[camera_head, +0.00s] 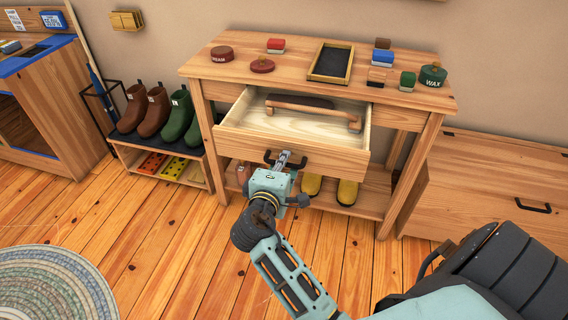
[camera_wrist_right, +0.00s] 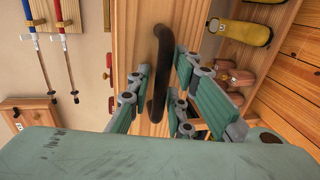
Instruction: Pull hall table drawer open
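The hall table (camera_head: 225,68) is a light wooden table against the wall. Its drawer (camera_head: 310,152) stands pulled out, and its inside shows. A wooden-handled brush-like object (camera_head: 330,113) lies in it. My right gripper (camera_head: 284,162) is at the dark bar handle (camera_head: 270,158) on the drawer front. In the right wrist view the handle (camera_wrist_right: 161,75) runs between the fingers of my right gripper (camera_wrist_right: 163,68), which look closed in on it from both sides. My left gripper is not in view.
A tray (camera_head: 331,62), tins and small blocks stand on the tabletop. Yellow boots (camera_head: 347,192) sit on the lower shelf. A boot rack (camera_head: 160,150) stands left, a wooden chest (camera_head: 500,190) right. A round rug (camera_head: 50,285) lies on the floor.

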